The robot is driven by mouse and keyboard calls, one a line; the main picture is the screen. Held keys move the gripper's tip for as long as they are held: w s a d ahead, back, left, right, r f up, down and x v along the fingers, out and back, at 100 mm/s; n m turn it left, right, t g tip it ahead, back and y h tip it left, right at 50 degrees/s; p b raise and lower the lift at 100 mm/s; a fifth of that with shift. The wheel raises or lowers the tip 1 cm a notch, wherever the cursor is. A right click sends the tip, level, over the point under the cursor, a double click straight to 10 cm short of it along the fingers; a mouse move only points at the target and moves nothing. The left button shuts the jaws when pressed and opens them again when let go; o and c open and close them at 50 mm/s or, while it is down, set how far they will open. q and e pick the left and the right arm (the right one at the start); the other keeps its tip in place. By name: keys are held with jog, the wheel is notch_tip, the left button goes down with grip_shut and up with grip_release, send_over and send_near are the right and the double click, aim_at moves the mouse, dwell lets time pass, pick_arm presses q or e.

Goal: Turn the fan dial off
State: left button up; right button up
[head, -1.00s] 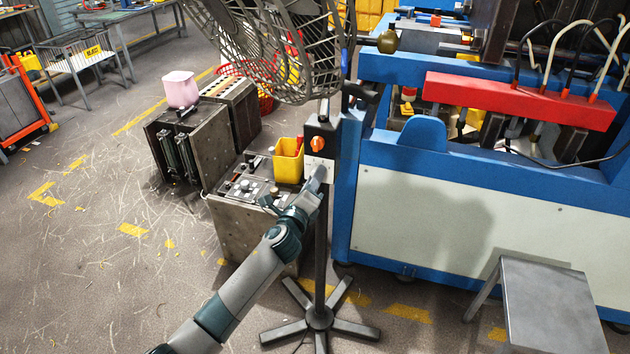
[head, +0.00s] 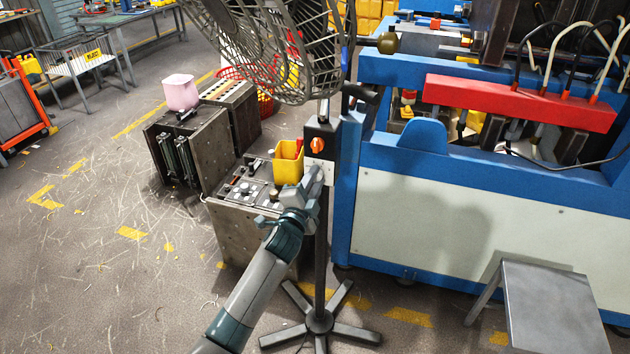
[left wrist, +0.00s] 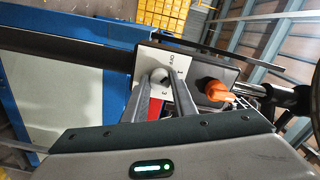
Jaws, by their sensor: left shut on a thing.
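The pedestal fan has a grey wire cage (head: 285,45) above a black control box (head: 322,131) on a pole. An orange knob (head: 317,145) is on the box, and it also shows in the left wrist view (left wrist: 217,90). Below it is a pale plate (head: 330,169) with small markings. In the left wrist view, a rounded grey dial (left wrist: 158,76) sits on this plate (left wrist: 181,70). My left gripper (head: 317,178) is shut on the dial, with its fingers on either side. The fingers partly hide the dial and its pointer direction. My right gripper is not in view.
A blue and white machine (head: 450,210) stands close to the right of the fan. A yellow bin (head: 287,168) and grey metal cabinets stand close on the left. A grey stool (head: 555,300) is at the lower right. Floor at the left is open.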

pick_arm(q)
jog(key=shift+n, duration=1.5)
jog(key=o, duration=1)
jog(key=shift+o, duration=0.2)
jog(key=b+v, duration=0.3)
jog(key=v, duration=1.4)
jog(key=shift+s, duration=0.15)
